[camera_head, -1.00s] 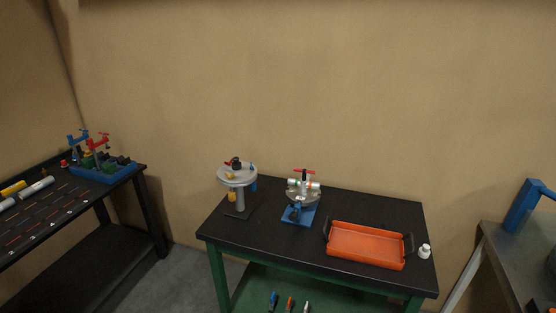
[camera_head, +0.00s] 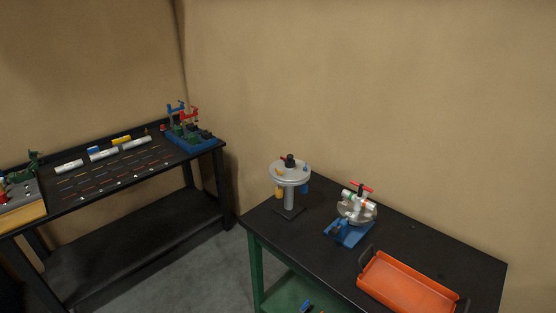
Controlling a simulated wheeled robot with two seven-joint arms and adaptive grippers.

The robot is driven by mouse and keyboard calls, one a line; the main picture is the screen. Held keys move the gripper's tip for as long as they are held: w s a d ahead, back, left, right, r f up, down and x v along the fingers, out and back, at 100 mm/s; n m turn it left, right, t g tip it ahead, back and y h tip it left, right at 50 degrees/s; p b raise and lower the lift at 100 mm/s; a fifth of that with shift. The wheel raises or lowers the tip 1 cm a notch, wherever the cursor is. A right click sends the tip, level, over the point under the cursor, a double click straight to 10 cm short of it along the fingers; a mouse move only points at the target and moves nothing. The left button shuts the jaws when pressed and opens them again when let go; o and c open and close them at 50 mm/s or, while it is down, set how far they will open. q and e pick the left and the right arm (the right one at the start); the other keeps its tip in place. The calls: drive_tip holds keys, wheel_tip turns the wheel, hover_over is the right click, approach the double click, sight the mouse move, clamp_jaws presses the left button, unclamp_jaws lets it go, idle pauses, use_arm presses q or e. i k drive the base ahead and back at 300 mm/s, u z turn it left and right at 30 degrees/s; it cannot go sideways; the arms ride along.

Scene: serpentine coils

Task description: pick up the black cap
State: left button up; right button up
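A small black cap-like piece (camera_head: 290,160) sits on top of the round grey stand (camera_head: 290,174) at the left end of the green-legged table; it is too small to tell for certain that it is the black cap. Small yellow, red and blue parts sit around the stand's disc. Neither of my grippers is in view.
A blue-based fixture with a red handle (camera_head: 354,213) stands right of the stand. An orange tray (camera_head: 367,290) lies at the table's front right. A black bench (camera_head: 100,196) at the left holds a blue tray (camera_head: 193,142) and several cylinders. Grey floor lies between.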

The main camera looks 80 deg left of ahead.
sight(290, 162)
drive_tip(key=u, duration=0.7)
drive_tip(key=i, duration=0.65)
drive_tip(key=u, duration=0.8)
